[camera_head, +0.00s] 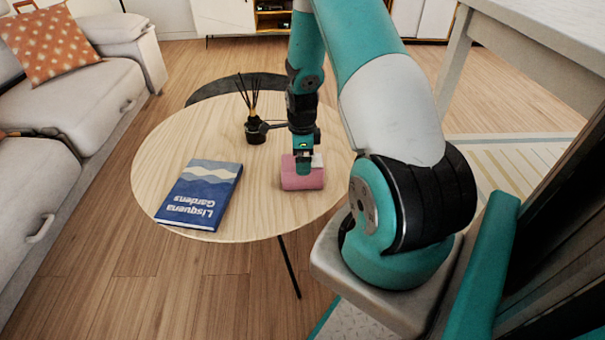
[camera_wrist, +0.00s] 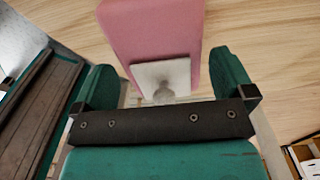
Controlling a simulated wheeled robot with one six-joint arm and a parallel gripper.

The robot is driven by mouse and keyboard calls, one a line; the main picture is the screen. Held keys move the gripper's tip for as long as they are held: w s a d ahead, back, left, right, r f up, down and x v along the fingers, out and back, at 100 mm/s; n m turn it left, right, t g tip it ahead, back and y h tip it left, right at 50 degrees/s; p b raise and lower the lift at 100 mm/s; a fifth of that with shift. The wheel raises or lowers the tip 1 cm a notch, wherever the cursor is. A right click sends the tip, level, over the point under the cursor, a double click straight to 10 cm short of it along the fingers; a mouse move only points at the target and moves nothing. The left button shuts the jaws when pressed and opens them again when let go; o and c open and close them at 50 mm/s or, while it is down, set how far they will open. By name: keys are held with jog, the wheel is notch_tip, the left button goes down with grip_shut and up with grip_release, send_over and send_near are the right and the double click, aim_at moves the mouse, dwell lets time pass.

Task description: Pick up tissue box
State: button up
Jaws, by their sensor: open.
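The pink tissue box (camera_head: 302,181) lies on the round wooden table (camera_head: 258,228), right of the book. In the wrist view the pink box (camera_wrist: 155,35) shows at top centre, with a white patch and a tuft of tissue (camera_wrist: 162,82) facing my gripper. My gripper (camera_head: 303,165) is directly at the box in the head view. In the wrist view my gripper (camera_wrist: 165,85) is open, with one teal finger to each side of the box. Gaps show between the fingers and the box, and I cannot tell whether either finger touches it.
A blue book (camera_head: 203,194) lies at the table's left front. A dark reed diffuser (camera_head: 254,128) stands behind, close to my arm. A sofa (camera_head: 60,115) stands at left, and a pale table (camera_head: 545,35) at upper right. The table between book and box is clear.

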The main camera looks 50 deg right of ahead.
notch_tip(320, 180, down, 2)
jog(key=shift+f, duration=0.1)
jog(key=shift+r, duration=0.2)
jog(key=c, duration=0.8)
